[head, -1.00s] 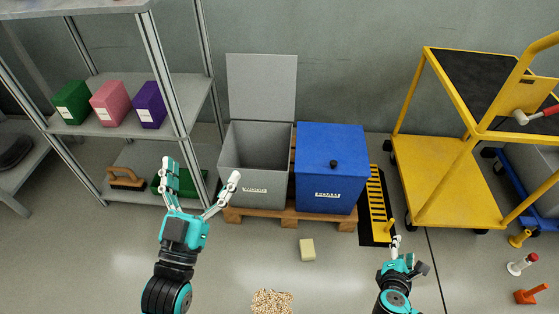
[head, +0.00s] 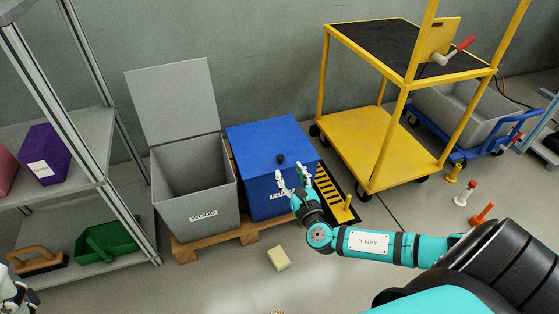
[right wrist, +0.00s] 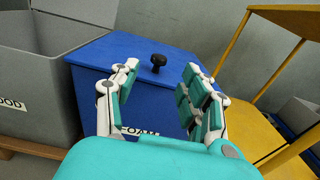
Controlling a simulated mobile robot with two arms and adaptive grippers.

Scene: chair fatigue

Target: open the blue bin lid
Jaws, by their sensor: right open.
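The blue bin (head: 256,190) stands on a pallet with its blue lid (head: 265,138) shut. A black knob (head: 281,158) sits near the lid's front edge. In the right wrist view the knob (right wrist: 158,62) shows between and beyond my right fingers. My right gripper (head: 294,178) is open and empty, just in front of the blue bin near the knob; no contact shows. It also shows in the right wrist view (right wrist: 160,75), partly covering the bin's label. My left gripper (head: 14,298) is only partly in view at the bottom left corner, away from the bin.
A grey bin (head: 195,185) marked WOOD, lid raised, stands left of the blue bin on the wooden pallet (head: 212,240). A yellow cart (head: 375,145) is at right. A shelf (head: 95,150) is at left. A pale yellow block (head: 278,258) lies on the floor.

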